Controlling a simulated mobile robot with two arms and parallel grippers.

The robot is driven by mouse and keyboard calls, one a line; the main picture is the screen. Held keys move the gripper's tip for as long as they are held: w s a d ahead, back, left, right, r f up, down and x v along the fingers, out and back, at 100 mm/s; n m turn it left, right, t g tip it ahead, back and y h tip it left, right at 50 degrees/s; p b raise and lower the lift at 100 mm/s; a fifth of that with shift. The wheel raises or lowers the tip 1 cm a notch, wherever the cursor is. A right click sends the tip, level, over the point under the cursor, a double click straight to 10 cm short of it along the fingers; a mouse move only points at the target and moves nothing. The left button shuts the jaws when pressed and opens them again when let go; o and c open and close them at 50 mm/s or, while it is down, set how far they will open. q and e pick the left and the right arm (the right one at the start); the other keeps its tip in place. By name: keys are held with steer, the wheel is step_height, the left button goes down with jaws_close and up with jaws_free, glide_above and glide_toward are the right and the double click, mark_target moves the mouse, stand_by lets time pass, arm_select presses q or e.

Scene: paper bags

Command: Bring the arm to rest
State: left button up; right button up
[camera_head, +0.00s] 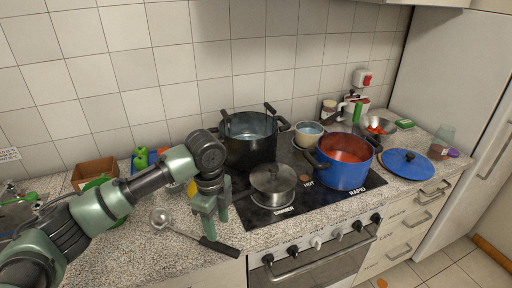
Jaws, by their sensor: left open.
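My left arm comes in from the left over the counter (165,250). My left gripper (211,231) points down over the counter's front part, just left of the stove (260,216). Its two fingers are apart and I see nothing between them. A ladle (160,217) with a black handle lies on the counter, and its handle passes below or behind the fingers. I cannot tell if they touch. My right gripper does not show.
A lidded steel pot (273,182) stands close right of my left gripper. A large dark pot (250,150) and a blue pot (342,172) stand on the stove. A blue lid (407,163) lies at right. A brown box (94,172) stands at the back left.

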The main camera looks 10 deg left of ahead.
arm_select(q)
steer(key=s+d+f+n+t+h, duration=0.25)
steer(key=s+d+f+n, duration=0.35)
steer(key=s+d+f, duration=0.6)
steer(key=s+a+f+n+t+y, duration=0.1)
steer(key=s+a+n+y, duration=0.2)
steer(key=s+a+n, duration=1)
steer(key=s+f+g, duration=0.1)
steer(key=s+f, duration=0.1)
steer(key=f, duration=1.3)
steer(key=s+f+g, duration=0.1)
steer(key=s+f, duration=0.2)
steer(key=f, duration=1.2)
steer(key=s+a+f+b, duration=0.1)
steer(key=s+a+f, duration=0.2)
steer(key=s+f, duration=1)
steer(key=shift+s+a+f+m, duration=0.3)
steer(key=shift+s+f+m, duration=0.1)
steer(key=shift+s, duration=0.7)
